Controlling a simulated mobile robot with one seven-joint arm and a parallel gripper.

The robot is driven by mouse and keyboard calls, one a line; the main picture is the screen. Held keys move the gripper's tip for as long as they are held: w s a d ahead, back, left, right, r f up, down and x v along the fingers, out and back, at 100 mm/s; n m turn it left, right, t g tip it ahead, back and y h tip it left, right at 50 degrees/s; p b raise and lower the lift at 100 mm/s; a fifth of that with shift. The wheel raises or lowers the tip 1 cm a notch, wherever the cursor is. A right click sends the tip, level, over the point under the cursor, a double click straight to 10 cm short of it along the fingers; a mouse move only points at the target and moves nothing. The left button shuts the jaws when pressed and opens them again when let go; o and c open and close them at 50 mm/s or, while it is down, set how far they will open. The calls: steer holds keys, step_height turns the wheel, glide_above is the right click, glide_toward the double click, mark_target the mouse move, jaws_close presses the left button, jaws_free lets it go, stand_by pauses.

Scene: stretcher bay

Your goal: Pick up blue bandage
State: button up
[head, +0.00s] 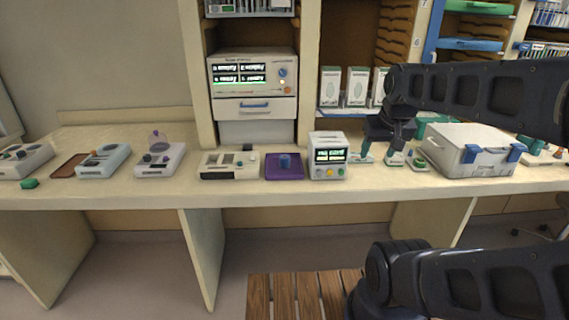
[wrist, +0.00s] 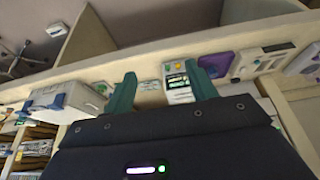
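A small blue cylinder (head: 285,161), which looks like the blue bandage, stands on a purple tray (head: 272,174) at the middle of the counter. The purple tray also shows in the wrist view (wrist: 216,64), where I cannot make out the cylinder clearly. My gripper (head: 384,150) is over the counter to the right of the tray, beyond the small white monitor. In the wrist view my gripper (wrist: 160,72) has its two teal fingers spread wide apart, with nothing between them.
The white monitor (head: 328,155) stands between my gripper and the tray. A white case with blue latches (head: 470,150) is right of my gripper. White devices (head: 230,164) line the counter to the left. Shelves with boxes (head: 357,88) rise behind. A slatted wooden seat (head: 300,295) is in front.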

steer(key=shift+o, duration=1)
